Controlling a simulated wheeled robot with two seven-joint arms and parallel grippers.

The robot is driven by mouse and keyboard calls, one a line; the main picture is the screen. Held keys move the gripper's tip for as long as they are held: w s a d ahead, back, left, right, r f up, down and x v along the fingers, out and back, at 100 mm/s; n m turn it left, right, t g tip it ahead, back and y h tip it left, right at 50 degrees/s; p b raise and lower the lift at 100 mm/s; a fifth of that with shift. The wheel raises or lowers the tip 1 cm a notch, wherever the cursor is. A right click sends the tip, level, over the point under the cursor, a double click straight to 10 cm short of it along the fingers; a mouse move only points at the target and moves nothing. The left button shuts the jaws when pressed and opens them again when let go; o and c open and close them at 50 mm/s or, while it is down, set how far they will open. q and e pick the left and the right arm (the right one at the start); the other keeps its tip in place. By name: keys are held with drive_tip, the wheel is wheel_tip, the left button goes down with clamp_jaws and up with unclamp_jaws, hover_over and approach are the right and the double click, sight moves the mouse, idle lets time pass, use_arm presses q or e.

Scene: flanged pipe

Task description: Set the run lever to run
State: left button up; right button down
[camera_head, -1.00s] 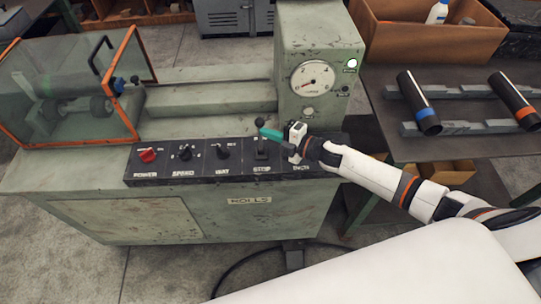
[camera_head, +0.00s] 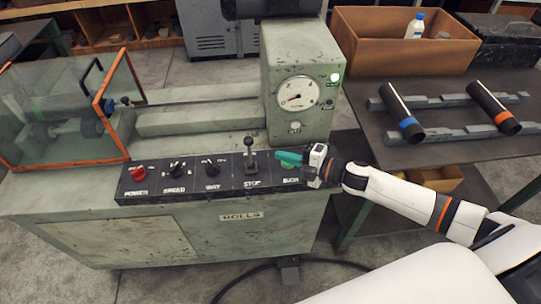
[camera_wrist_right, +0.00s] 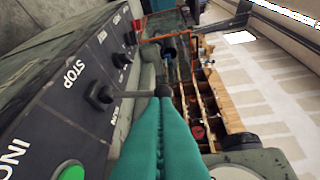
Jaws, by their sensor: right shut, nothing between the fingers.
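The run lever (camera_head: 249,157) is a dark stick with a black ball knob on the front control panel, above the STOP label. It stands up from its square base; I cannot tell its exact setting. In the right wrist view the lever (camera_wrist_right: 135,94) crosses beyond the fingertips, with STOP and RUN lettered on opposite sides of its base. My right gripper (camera_head: 280,156) has teal fingers, shut and empty, just right of the lever with a small gap in the head view. Its fingers (camera_wrist_right: 162,108) overlap the knob in the wrist view. My left gripper is not in view.
The panel (camera_head: 222,190) also holds a red POWER knob (camera_head: 138,173), two black knobs and a green button (camera_head: 289,168) under my right gripper. The gauge housing (camera_head: 300,90) rises behind. Pipes (camera_head: 402,115) lie on the right table.

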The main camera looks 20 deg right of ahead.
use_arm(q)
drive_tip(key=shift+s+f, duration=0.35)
use_arm(e)
drive_tip(key=v, duration=0.3)
drive_tip(key=shift+s+a+r, duration=0.1)
drive_tip(key=shift+a+r, duration=0.1)
